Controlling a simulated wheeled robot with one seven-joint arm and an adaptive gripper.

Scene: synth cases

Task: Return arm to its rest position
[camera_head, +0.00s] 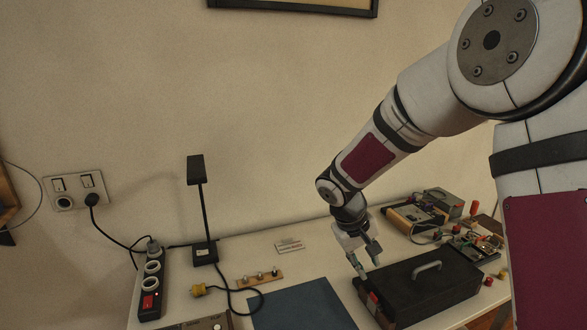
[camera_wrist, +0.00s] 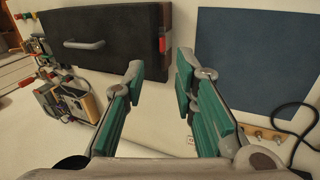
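My arm reaches in from the right in the head view, and my gripper (camera_head: 367,262) hangs low over the table beside the left end of a black case (camera_head: 430,285). In the wrist view my gripper (camera_wrist: 160,80) has its two green-padded fingers spread apart with nothing between them. The case shows there too (camera_wrist: 110,38), lid closed, with a grey handle (camera_wrist: 84,44) and red latches at its end. One finger overlaps the case's edge in the wrist view; whether it touches cannot be told.
A blue mat (camera_head: 300,306) lies left of the case. A black lamp (camera_head: 201,210), a wooden peg strip (camera_head: 260,277) and a power strip (camera_head: 152,280) stand farther left. Electronic devices (camera_head: 415,215) and a circuit board (camera_head: 470,243) crowd the back right. The space above the mat is clear.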

